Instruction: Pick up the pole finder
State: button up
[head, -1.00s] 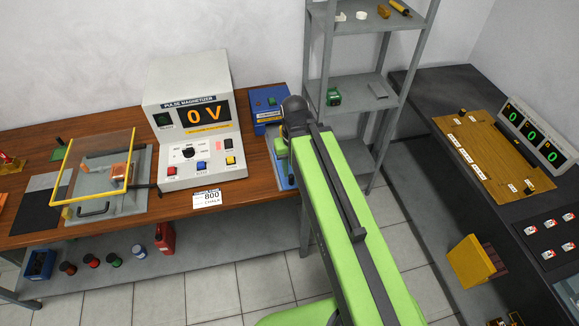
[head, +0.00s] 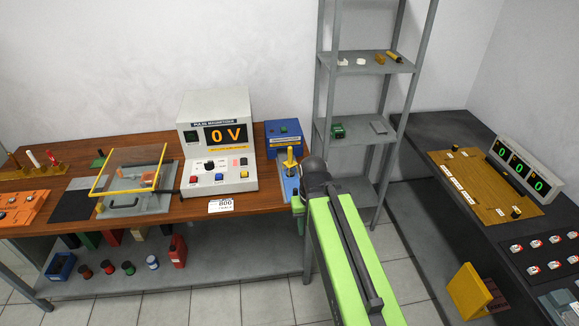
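I cannot pick out the pole finder with certainty. Small upright pieces, one red and one white, stand in a holder (head: 42,167) at the far left of the wooden bench (head: 240,203). A yellow upright piece (head: 290,160) stands on a blue plate at the bench's right end, beside the dark joint of my green arm. My arm reaches forward from the bottom of the view to that end of the bench. My gripper's fingers do not show; the arm hides what is beyond and below its dark joint.
A pulse magnetizer (head: 216,150) reading 0 V and a yellow-framed clear guard (head: 132,170) stand on the bench. A grey shelf rack (head: 360,128) stands behind my arm. A dark bench (head: 420,120) with a digit display (head: 526,168) is at right. Tiled floor between is open.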

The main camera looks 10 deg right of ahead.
aim_at(290, 163)
jog(key=u, duration=0.55)
jog(key=i, duration=1)
jog(key=u, duration=0.65)
